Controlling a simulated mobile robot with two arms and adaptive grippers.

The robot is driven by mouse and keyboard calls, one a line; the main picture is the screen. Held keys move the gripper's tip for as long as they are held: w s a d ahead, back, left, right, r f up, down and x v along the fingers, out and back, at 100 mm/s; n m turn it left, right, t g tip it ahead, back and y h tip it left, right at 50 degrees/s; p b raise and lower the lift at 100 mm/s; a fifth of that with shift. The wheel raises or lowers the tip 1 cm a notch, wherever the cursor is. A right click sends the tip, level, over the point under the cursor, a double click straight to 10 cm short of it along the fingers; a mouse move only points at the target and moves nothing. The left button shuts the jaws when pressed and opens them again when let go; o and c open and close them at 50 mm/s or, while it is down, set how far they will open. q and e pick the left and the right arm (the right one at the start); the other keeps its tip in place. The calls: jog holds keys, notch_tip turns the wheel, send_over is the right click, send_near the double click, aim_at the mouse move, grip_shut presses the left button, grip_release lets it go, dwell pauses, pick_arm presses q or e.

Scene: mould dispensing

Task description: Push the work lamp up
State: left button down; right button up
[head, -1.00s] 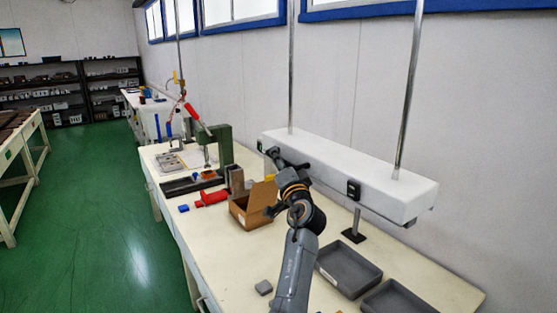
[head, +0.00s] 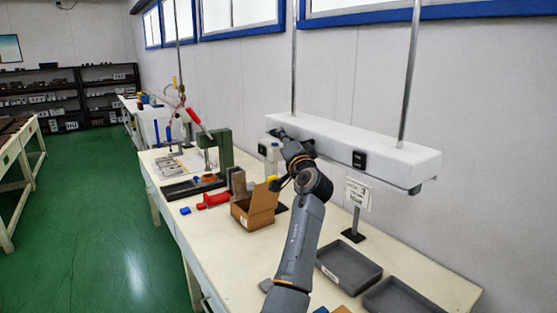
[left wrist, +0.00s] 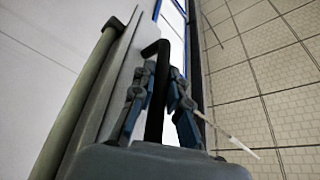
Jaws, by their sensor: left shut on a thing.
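The work lamp (head: 385,152) is a long white housing hung from two metal rods above the bench, along the wall. A black switch (head: 358,160) sits on its front. My left gripper (head: 277,133) is at the lamp's left end, partly hidden by my own arm. In the left wrist view, the fingers of my left gripper (left wrist: 160,90) are shut on a black bent handle (left wrist: 155,115) beside the lamp body. My right gripper is not in view.
On the bench (head: 235,270) stand a cardboard box (head: 253,212), a green press (head: 226,148), a red tool (head: 213,200) and grey trays (head: 348,262). A small sign on a stand (head: 358,193) stands below the lamp. The green floor to the left is clear.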

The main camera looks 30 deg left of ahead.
pick_arm(q)
notch_tip(320, 180, up, 8)
jog(key=shift+s+f+p, duration=0.15)
jog(key=shift+f+p, duration=0.05)
jog(key=shift+p, duration=1)
notch_tip(320, 180, up, 13)
jog(key=p, duration=0.5)
jog(key=shift+r+p, duration=0.15)
jog(key=shift+p, duration=0.15)
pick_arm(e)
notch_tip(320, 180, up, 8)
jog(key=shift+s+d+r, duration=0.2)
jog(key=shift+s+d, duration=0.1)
pick_arm(q)
jog(key=c, duration=1.3)
grip_release()
jog(key=shift+a, duration=0.1)
jog(key=shift+c, duration=0.2)
jog(key=shift+f, duration=0.25)
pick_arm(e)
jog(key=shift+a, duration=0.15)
pick_arm(q)
jog(key=v, duration=1.1)
jog(key=shift+s+d, duration=0.2)
jog(key=shift+d, duration=0.15)
